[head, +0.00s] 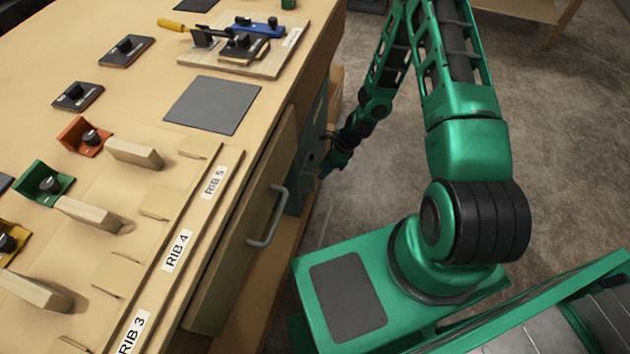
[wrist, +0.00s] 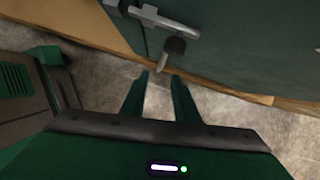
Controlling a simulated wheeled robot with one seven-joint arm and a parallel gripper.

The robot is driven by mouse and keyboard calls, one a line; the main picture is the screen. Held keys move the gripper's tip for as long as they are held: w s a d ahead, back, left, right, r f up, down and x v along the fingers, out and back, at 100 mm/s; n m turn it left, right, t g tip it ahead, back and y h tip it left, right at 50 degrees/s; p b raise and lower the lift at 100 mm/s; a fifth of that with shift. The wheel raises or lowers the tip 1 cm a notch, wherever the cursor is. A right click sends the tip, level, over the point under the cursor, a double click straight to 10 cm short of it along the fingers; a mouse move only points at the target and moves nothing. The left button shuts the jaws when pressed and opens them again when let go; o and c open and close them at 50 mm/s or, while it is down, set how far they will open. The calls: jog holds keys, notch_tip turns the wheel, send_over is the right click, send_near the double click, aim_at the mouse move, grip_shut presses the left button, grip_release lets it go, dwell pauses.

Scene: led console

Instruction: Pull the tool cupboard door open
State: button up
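The tool cupboard door is a dark grey-green panel (head: 313,138) under the bench, seen at a steep angle in the head view. In the wrist view the door (wrist: 255,45) fills the upper right. A grey metal bar (wrist: 165,20) and a dark knob-like piece with a pale tip (wrist: 173,46) show on its face. The fingertips are just short of the knob-like piece and hold nothing. In the head view my gripper (head: 323,172) is small beside the door, its fingers unclear.
A wooden drawer front with a grey handle (head: 268,215) lies nearer than the door. The bench top (head: 150,75) holds blocks, coloured brackets, dark pads and a board with a blue tool (head: 258,27). Concrete floor (head: 345,205) is clear beside the bench.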

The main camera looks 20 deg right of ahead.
send_over(314, 190)
jog(key=f, duration=0.8)
jog(key=shift+w+d+f, duration=0.1)
jog(key=shift+w+f, duration=0.15)
jog(key=shift+f, duration=0.15)
